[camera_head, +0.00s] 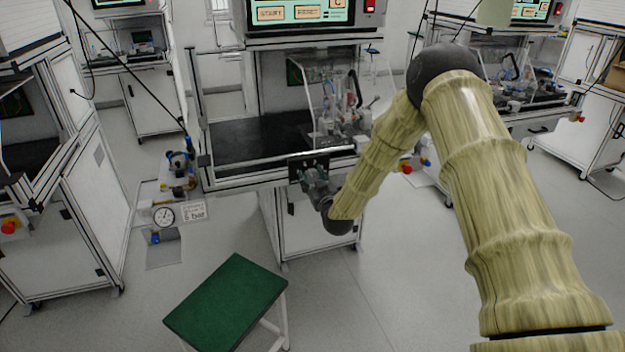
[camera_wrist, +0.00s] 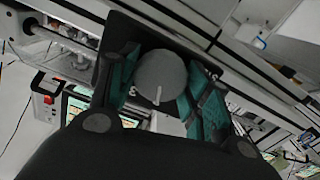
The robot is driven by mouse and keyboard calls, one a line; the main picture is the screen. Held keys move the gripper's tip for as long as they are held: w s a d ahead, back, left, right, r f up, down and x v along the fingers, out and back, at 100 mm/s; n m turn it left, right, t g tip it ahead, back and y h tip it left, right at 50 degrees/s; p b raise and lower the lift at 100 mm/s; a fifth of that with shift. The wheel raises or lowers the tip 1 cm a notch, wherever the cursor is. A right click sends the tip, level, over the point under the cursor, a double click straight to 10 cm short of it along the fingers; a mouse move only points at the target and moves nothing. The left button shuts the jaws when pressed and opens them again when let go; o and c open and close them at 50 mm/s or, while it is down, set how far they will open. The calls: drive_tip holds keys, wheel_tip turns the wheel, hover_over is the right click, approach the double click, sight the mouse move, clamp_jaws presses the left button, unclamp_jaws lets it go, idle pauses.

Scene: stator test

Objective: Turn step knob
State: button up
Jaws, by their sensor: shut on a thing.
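The step knob (camera_wrist: 161,78) is a round grey knob with a light pointer line, set on a dark panel (camera_wrist: 140,28). In the wrist view my gripper (camera_wrist: 160,85) has its two green-padded fingers on either side of the knob, shut on it. The pointer line runs toward the bottom of the wrist view. In the head view my gripper (camera_head: 314,178) is at the dark panel (camera_head: 309,165) on the front edge of the middle workstation. The knob itself is hidden there behind the gripper.
The middle workstation has a dark worktop (camera_head: 255,140) with a clear-covered fixture (camera_head: 340,115) and a screen (camera_head: 300,12) above. A green-topped stool (camera_head: 228,303) stands in front. Grey floor lies open at the lower middle.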

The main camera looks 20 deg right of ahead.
drive_tip(key=m+b, duration=0.3)
drive_tip(key=m, duration=0.1)
drive_tip(key=shift+d+f+m, duration=0.1)
drive_tip(key=shift+f+m, duration=0.05)
drive_tip(key=shift+m, duration=0.15)
drive_tip(key=shift+m+b, duration=1)
drive_tip(key=shift+m, duration=0.8)
drive_tip(key=o, duration=1)
drive_tip(key=shift+o, duration=0.2)
drive_tip(key=s, duration=1.2)
drive_tip(key=shift+d, duration=0.25)
